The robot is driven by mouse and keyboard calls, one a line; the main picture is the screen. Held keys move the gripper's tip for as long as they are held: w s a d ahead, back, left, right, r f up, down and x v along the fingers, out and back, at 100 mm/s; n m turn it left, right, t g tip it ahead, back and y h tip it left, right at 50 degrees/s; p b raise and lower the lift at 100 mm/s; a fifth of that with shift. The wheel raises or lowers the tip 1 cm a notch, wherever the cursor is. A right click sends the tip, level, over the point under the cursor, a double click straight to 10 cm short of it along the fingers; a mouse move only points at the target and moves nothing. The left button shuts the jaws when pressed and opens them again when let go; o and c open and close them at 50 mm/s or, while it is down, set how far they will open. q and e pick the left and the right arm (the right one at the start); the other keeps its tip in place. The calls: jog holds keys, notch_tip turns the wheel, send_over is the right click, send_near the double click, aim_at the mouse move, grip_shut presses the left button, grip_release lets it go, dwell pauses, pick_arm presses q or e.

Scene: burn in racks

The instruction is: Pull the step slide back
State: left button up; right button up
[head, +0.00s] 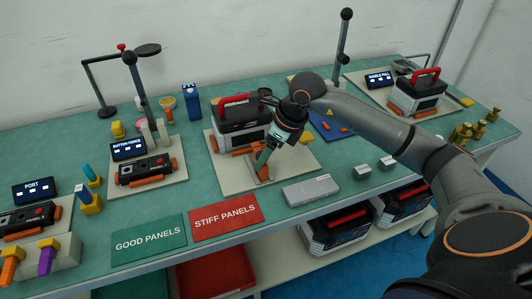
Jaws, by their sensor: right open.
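My right gripper (264,160) is open and points down at the front of the middle station, a beige base plate (295,160) holding a grey and black unit (240,125) with a red handle. Just under the fingertips is a small orange part (263,174), which may belong to the step slide; the gripper partly hides it. I cannot tell whether the fingers touch it. An orange bar (245,151) lies along the unit's front, left of the gripper. My left gripper is not in view.
Green "GOOD PANELS" (149,246) and red "STIFF PANELS" (226,218) mats lie at the table's front edge. A grey block (311,190) lies just right of them. The "BUTTON FORCE" station (147,180) stands left. Brass weights (470,132) and a "HANDLE PULL" station (420,98) stand right.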

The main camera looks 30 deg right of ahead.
jog(key=v, duration=1.2)
jog(key=shift+r, duration=0.15)
jog(key=shift+s, duration=0.1)
